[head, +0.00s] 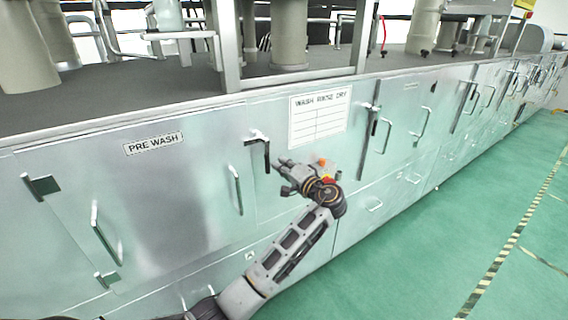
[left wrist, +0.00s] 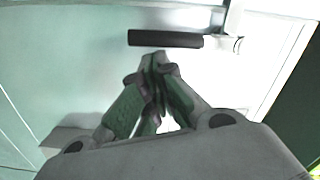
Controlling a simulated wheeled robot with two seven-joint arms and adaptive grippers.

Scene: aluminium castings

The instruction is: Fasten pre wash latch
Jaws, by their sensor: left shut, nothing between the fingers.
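The pre wash door (head: 150,210) is a metal panel with a "PRE WASH" label (head: 153,144), and it looks closed. Its latch (head: 262,148) is at the door's upper right, with a dark handle hanging down. In the left wrist view the dark latch handle (left wrist: 166,39) lies across the top, just beyond my fingertips. My left gripper (head: 282,172) is shut and empty, just right of and below the latch handle in the head view. In the left wrist view its fingertips (left wrist: 156,62) meet close to the handle; whether they touch it I cannot tell. My right gripper is not in view.
A "WASH RINSE DRY" sheet (head: 319,116) is on the panel right of the latch. Another latch (head: 370,125) and more doors with bar handles run to the right. A bar handle (head: 236,189) stands out below the latch. The green floor (head: 480,210) at right is clear.

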